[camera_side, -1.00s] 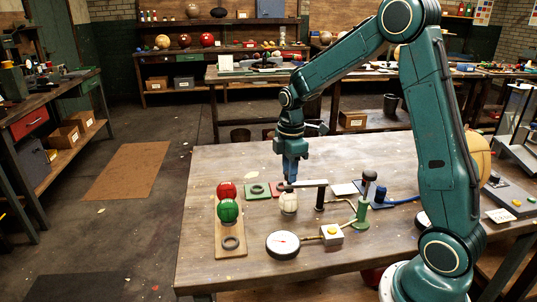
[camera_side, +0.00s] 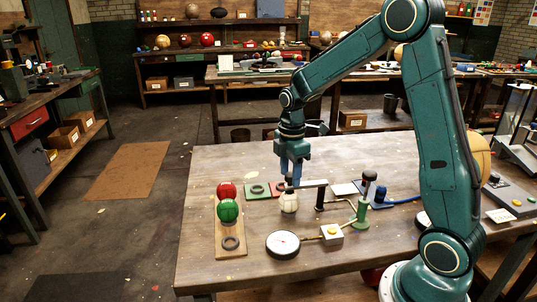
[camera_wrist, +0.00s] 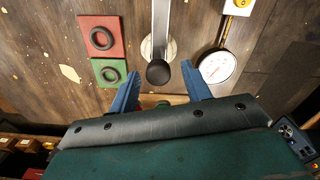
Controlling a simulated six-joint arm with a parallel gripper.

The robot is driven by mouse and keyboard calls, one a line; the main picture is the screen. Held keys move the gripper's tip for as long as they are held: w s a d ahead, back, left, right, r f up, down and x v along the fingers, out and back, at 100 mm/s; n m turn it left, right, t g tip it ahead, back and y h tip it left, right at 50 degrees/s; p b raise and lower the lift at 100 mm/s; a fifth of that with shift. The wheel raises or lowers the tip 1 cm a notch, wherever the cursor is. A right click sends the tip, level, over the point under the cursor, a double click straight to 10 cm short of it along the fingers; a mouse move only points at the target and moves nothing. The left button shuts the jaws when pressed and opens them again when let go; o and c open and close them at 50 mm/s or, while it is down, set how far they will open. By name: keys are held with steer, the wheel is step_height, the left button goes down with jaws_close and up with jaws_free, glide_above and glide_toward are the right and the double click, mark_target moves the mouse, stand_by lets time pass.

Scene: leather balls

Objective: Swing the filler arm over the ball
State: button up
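The filler arm (camera_side: 313,184) is a pale bar on a dark post (camera_side: 320,198). It reaches left, with its end above the white ball (camera_side: 289,203). In the wrist view the filler arm (camera_wrist: 161,25) ends in a round black knob (camera_wrist: 158,73), and the ball (camera_wrist: 172,48) shows partly beneath the bar. My gripper (camera_side: 290,183) is at this knob end, above the ball. In the wrist view my gripper (camera_wrist: 160,75) has its blue fingers spread, one on each side of the knob, with visible gaps.
A red ball (camera_side: 226,190) and a green ball (camera_side: 228,211) sit on a wooden board at left. A round gauge (camera_side: 283,245), a yellow-button box (camera_side: 331,235) and a green stand (camera_side: 362,215) are nearby. Red and green ring pads (camera_wrist: 102,38) lie beside the ball.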

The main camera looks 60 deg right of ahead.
steer(key=shift+r, duration=0.1)
step_height(320, 180, up, 14)
stand_by(0.8)
steer(key=s+a+m+t, duration=0.2)
steer(key=s+a+m, duration=0.4)
steer(key=s, duration=0.4)
steer(key=s+a+m+t, duration=0.3)
steer(key=s+a+m, duration=0.2)
steer(key=s, duration=0.6)
steer(key=shift+a+m+t, duration=0.3)
steer(key=shift+a+m, duration=0.1)
steer(key=shift+m, duration=0.2)
